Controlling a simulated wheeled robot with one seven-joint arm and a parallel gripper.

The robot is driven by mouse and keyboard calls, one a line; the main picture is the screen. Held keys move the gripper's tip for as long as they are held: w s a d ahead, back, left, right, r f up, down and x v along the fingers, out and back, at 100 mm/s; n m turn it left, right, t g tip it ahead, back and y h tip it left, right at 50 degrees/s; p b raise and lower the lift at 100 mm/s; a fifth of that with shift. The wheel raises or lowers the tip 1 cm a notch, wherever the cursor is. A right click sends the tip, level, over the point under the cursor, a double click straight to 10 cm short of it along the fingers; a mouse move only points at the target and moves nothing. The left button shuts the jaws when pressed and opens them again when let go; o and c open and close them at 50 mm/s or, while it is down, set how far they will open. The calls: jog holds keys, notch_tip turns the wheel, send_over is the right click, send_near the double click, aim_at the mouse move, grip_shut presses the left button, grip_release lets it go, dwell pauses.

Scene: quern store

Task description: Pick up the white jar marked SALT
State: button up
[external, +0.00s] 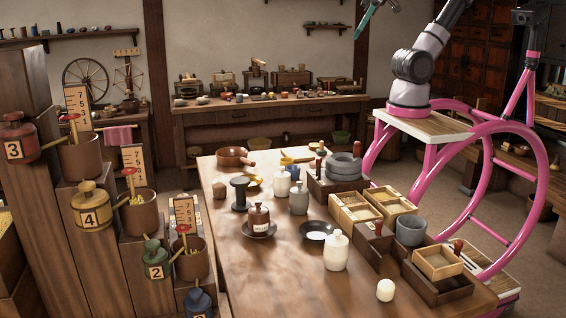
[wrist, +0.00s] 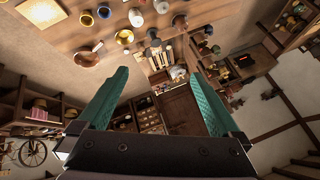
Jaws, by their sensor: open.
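Several pale jars stand on the wooden table, and I cannot read SALT on any of them. A white lidded jar (external: 336,251) stands upright near the table's front. Another white jar (external: 281,183) stands farther back, beside a grey jar (external: 299,199). A small round white jar (external: 385,290) is at the front right. My gripper (wrist: 157,72) has its teal fingers spread with nothing between them. In the external view it is high at the top edge, far above the table and partly cut off. The wrist view looks across the room, with small jars along its top edge.
A brown jar on a saucer (external: 259,216), a black dish (external: 317,232) and a black spool (external: 240,195) are near the jars. Wooden boxes (external: 438,284) and grey bowls (external: 343,166) line the right side. The table's front left (external: 265,275) is clear.

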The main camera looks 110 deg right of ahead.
jog(key=shift+s, duration=0.25)
dwell(0.4)
jog(key=w+a+f+m+g+y, duration=0.15)
jog(key=w+f+m+y, duration=0.3)
jog(key=w+f, duration=0.45)
jog(key=w+a+f+m+g+y, duration=0.1)
jog(key=w+f+m+g+y, duration=0.25)
jog(key=w+f+m, duration=0.55)
jog(key=w+d+f+m+t+y, duration=0.1)
jog(key=w+d+f+m+t, duration=0.1)
jog(key=f, duration=0.6)
jog(key=w+d+f+m+t+y, duration=0.1)
jog(key=d+f+m+t, duration=0.15)
jog(key=f, duration=0.55)
jog(key=m+t+h, duration=0.3)
jog(key=m+t, duration=0.1)
jog(key=m, duration=0.2)
send_near(284, 176)
jog(key=w+a+f, duration=0.1)
jog(key=w, duration=0.1)
jog(key=w+a+f, duration=0.1)
jog(key=w+f, duration=0.3)
jog(key=shift+a+f, duration=0.1)
jog(key=shift+a, duration=0.3)
grip_shut()
